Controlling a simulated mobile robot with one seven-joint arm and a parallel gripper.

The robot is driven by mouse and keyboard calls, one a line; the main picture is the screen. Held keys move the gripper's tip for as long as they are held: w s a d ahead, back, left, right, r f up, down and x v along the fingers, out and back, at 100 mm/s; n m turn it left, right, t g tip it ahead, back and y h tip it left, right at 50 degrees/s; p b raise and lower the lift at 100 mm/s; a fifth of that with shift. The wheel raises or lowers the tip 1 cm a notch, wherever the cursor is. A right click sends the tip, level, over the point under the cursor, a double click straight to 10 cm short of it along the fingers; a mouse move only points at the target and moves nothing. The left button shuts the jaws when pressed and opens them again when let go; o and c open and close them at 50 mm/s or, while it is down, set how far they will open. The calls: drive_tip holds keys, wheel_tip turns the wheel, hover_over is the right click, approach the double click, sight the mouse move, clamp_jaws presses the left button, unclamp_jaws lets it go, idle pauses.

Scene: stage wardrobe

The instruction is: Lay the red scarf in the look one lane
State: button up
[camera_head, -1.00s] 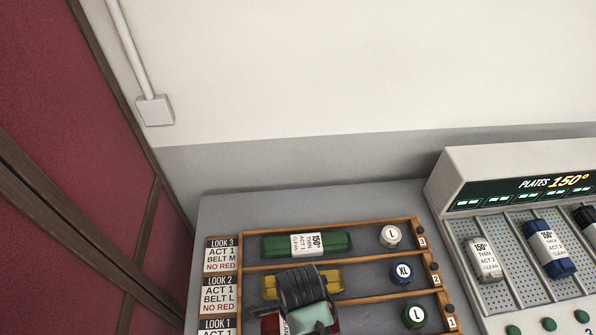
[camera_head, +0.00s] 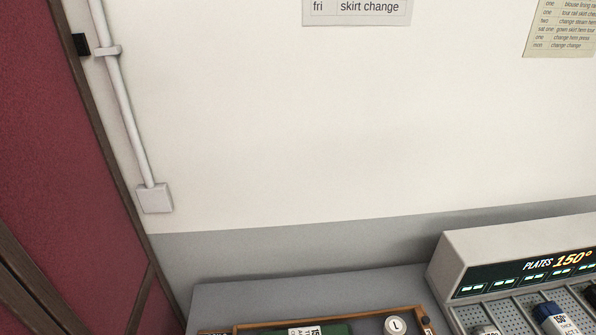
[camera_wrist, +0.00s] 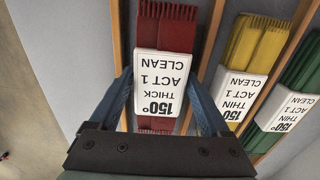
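The red scarf (camera_wrist: 168,28) is in the wrist view, folded, with a white band (camera_wrist: 163,82) reading 150°, thick, act 1, clean. It lies lengthwise between two wooden dividers. My gripper (camera_wrist: 163,76) has its blue fingers on either side of the scarf, near the band's edges. Whether the fingers press on it or stand slightly apart cannot be told, nor whether the scarf rests on the lane floor. In the head view the lane tray (camera_head: 270,325) shows only its far edge; the look one lane and my gripper are out of that view.
A yellow scarf (camera_wrist: 245,42) and a green scarf (camera_wrist: 307,68) lie in neighbouring lanes. The plate heater (camera_head: 520,262) stands to the right. Bare grey surface lies behind the tray.

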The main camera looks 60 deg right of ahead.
drive_tip(key=shift+r, duration=0.15)
wheel_tip(320, 180, up, 12)
drive_tip(key=w+d+r+n+t+h, duration=0.1)
drive_tip(key=w+r+n+t+h, duration=0.3)
drive_tip(key=w+r+n+t, duration=0.9)
drive_tip(key=w+a+r+n+t, duration=0.1)
drive_tip(key=w+a+r, duration=0.1)
drive_tip(key=w+r, duration=0.55)
drive_tip(key=w+a+r+n, duration=0.15)
drive_tip(key=w+r, duration=0.35)
drive_tip(key=r, duration=0.6)
drive_tip(key=a+r+n+t, duration=0.2)
drive_tip(key=a+r+t, duration=0.15)
drive_tip(key=r, duration=0.45)
drive_tip(key=a+r+n+t, duration=0.2)
drive_tip(key=a+r+n, duration=0.15)
drive_tip(key=r, duration=0.35)
drive_tip(key=s+a+r+n+t+y, duration=0.2)
drive_tip(key=s+a+r+n+t, duration=0.1)
drive_tip(key=r, duration=0.5)
drive_tip(key=s+a+r+n+t+y, duration=0.2)
drive_tip(key=s+a+r+n+t, duration=0.2)
drive_tip(key=s+r, duration=0.4)
drive_tip(key=shift+a+r+t, duration=0.45)
drive_tip(key=shift+a+r, duration=0.25)
